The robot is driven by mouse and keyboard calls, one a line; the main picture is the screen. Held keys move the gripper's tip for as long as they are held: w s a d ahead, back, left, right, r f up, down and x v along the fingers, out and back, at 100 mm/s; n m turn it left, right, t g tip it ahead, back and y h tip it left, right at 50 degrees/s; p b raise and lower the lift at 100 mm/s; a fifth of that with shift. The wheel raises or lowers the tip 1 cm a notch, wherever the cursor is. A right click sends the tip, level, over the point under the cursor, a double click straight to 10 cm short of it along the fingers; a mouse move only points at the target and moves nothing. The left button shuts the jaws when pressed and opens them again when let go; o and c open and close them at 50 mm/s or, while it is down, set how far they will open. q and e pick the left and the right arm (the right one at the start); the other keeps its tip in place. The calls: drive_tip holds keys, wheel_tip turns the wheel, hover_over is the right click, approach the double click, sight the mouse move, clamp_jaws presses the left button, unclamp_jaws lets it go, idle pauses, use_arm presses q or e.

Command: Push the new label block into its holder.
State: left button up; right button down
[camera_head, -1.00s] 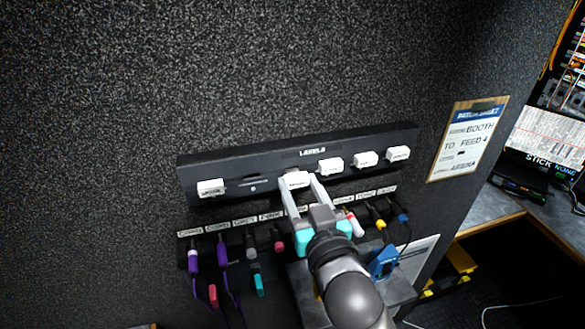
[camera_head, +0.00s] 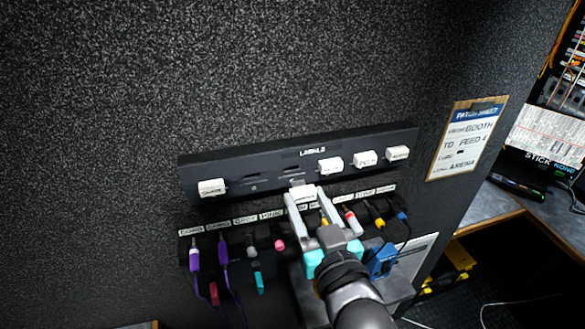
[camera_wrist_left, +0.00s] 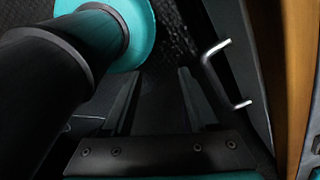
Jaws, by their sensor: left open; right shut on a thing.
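The white label block (camera_head: 303,190) is between the fingertips of my right gripper (camera_head: 305,193), just below and in front of the black labels rack (camera_head: 230,170). The gripper is shut on it, and the block's lettering is too small to read. A row of small white label strips (camera_head: 245,220) runs along the top of the patch panel below. The gripper and arm hide the middle of that row. My left gripper (camera_wrist_left: 157,90) shows only in the left wrist view, with its fingers apart and nothing between them.
Several other white blocks (camera_head: 364,159) sit in the rack. Plugs and purple cables (camera_head: 223,255) hang from the panel. A patch sheet (camera_head: 468,138) is on the wall at right. A metal handle (camera_wrist_left: 228,75) is close to my left gripper.

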sight(305, 198)
drive_tip(key=shift+s, duration=0.1)
idle(0.3)
drive_tip(key=shift+p+v, duration=0.45)
drive_tip(key=shift+v, duration=1.05)
